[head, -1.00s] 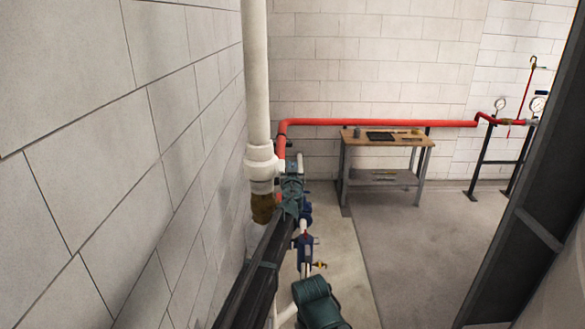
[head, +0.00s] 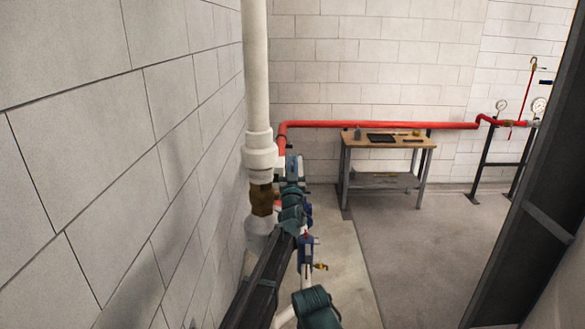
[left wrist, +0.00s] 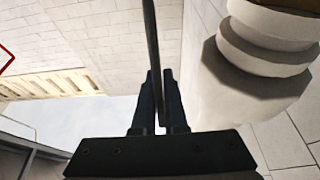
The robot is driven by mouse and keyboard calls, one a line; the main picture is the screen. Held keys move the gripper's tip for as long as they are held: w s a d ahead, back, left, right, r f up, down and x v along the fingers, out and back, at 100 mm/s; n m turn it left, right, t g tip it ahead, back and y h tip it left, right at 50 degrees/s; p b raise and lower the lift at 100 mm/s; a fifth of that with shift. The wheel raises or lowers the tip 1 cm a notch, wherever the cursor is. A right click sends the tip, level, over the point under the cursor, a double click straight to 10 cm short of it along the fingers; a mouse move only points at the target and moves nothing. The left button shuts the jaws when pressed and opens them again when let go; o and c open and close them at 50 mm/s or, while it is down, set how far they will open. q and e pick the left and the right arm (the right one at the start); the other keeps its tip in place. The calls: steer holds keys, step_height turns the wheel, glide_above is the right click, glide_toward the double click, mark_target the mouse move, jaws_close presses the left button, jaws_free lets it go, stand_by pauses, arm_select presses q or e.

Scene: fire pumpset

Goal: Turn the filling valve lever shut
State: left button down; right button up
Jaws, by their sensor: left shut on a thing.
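A thin dark bar, which looks like the valve lever (left wrist: 151,40), runs down from the top of the left wrist view and passes between my fingers. My left gripper (left wrist: 158,76) is shut on it. A pale many-sided fitting (left wrist: 240,85) stands close to the right of the fingers. In the head view a brass valve body (head: 262,199) sits under the thick white standing pipe (head: 257,75), with a pale fitting below it. My jaws and the lever are hard to make out there among teal and dark parts. My right gripper is not in view.
A block wall (head: 110,170) runs close along the left. A blue valve with a yellow handle (head: 320,267) is low in the middle. A red pipe (head: 390,125) runs along the back wall above a workbench (head: 425,142). The floor (head: 410,250) right of middle is clear.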

arm_select(q)
steer(key=s+f+t+b, duration=0.1)
steer(key=s+b, duration=0.1)
steer(key=b, duration=0.1)
steer(key=shift+t, duration=0.4)
steer(key=shift+s+t+b, duration=0.5)
steer(key=shift+s+b, duration=0.15)
steer(key=shift+b, duration=0.25)
steer(key=c, duration=1)
jaws_free()
steer(key=shift+o, duration=0.2)
steer(key=b+v, duration=0.7)
steer(key=v, duration=0.6)
steer(key=shift+s+f+b, duration=0.15)
steer(key=shift+s+b, duration=0.2)
steer(key=shift+b, duration=0.05)
